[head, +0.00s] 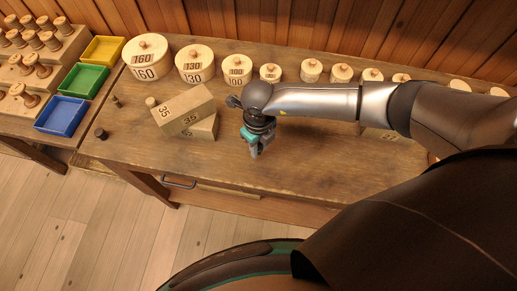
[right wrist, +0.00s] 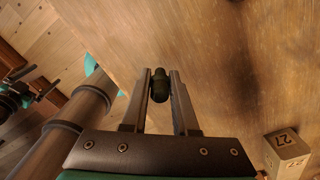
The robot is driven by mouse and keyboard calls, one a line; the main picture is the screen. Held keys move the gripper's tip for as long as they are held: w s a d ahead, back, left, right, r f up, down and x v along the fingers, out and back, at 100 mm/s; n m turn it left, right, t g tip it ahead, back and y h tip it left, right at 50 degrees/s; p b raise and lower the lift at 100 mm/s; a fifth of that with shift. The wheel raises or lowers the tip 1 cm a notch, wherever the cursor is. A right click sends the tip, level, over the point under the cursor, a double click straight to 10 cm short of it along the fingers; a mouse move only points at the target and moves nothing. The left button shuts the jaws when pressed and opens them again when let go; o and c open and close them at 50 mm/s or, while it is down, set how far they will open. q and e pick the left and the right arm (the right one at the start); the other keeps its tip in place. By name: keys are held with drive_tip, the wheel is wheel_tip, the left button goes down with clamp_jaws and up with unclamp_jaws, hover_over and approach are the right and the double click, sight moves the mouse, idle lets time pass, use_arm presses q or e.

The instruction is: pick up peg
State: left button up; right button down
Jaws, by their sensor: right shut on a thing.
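The peg (right wrist: 160,86) is a small dark green piece with a rounded end, seen in the right wrist view. My right gripper (right wrist: 160,84) is shut on it, with one finger on each side. In the head view my right gripper (head: 255,151) is over the front middle of the wooden table (head: 225,165), pointing down. I cannot pick out the peg there. A dark, pronged part of mine, perhaps my left gripper (right wrist: 28,88), shows at the left edge of the right wrist view; its fingers are unclear.
Round lidded boxes, such as 160 (head: 146,60), line the back wall. A small dark piece (head: 101,134) stands at the left. A block marked 27 (right wrist: 287,150) shows at lower right. The front table is clear.

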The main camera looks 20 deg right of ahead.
wheel_tip(320, 180, up, 17)
drive_tip(key=shift+d, duration=0.15)
